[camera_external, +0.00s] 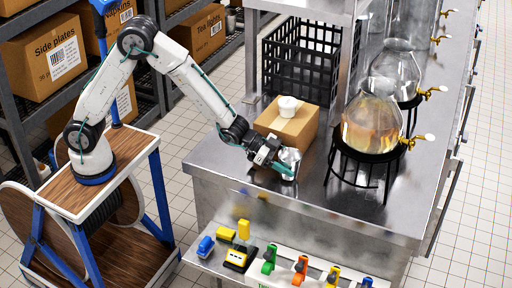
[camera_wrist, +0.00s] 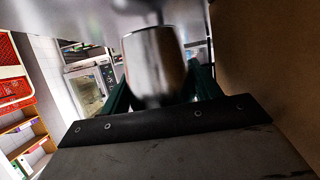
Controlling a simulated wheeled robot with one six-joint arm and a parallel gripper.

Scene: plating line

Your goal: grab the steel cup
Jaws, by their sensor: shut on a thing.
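The steel cup (camera_external: 290,158) is at the left front part of the steel counter (camera_external: 225,160), in front of a cardboard box. My gripper (camera_external: 284,171) is shut on it, with green fingers at its sides. In the wrist view the shiny cup (camera_wrist: 155,65) stands between the two green fingers (camera_wrist: 160,90). The fingers partly hide the cup in the external view. I cannot tell whether its base touches the counter.
A black crate (camera_external: 300,65) stands farther back. Glass dispensers (camera_external: 371,122) on black stands are to the right. Colored small items (camera_external: 270,258) line a lower shelf in front.

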